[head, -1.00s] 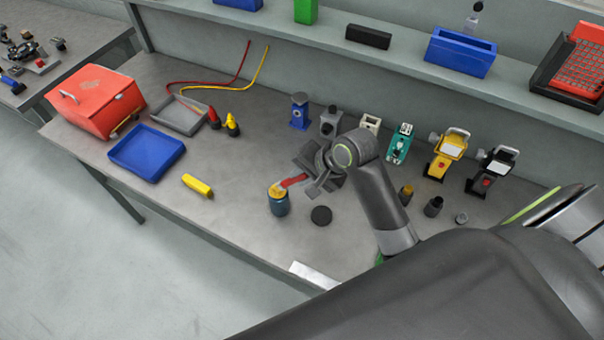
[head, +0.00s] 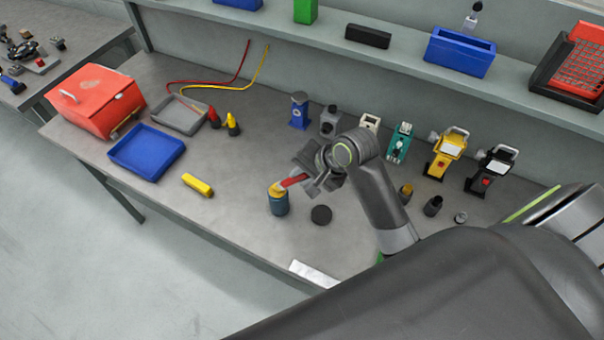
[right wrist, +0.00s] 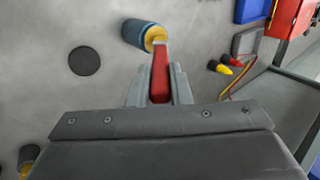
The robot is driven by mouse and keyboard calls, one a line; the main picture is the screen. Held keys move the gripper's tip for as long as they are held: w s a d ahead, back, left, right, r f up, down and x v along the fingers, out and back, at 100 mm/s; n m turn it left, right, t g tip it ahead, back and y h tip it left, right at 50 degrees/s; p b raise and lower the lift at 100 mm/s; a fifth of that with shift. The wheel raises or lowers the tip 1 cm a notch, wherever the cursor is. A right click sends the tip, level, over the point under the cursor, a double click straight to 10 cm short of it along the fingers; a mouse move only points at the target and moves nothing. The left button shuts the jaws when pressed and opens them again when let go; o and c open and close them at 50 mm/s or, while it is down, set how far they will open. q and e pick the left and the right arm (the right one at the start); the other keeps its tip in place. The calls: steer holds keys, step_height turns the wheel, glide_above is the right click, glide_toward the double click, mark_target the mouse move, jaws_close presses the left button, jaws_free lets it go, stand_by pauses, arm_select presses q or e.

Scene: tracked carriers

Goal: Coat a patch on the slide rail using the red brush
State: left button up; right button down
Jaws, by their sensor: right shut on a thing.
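My right gripper (head: 312,183) is shut on the red brush (head: 293,181). In the right wrist view the brush's red handle (right wrist: 160,78) lies between the two fingers and points at the blue can (right wrist: 138,31). In the head view the blue can (head: 279,203) stands upright on the bench, and the brush's tip is at its yellowish open top. I cannot tell how deep the tip is in the can. The slide rail may be the pale metal strip (head: 314,274) at the bench's front edge; I cannot tell for sure. My left gripper is not in view.
A black round lid (head: 321,215) lies right of the can. Several devices, including a yellow one (head: 446,153), stand along the back. The bench's front middle is mostly clear.

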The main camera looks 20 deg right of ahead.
steer(key=shift+w+r, duration=0.1)
steer(key=shift+r, duration=3.3)
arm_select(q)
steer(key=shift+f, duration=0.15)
arm_select(e)
steer(key=shift+f, duration=0.15)
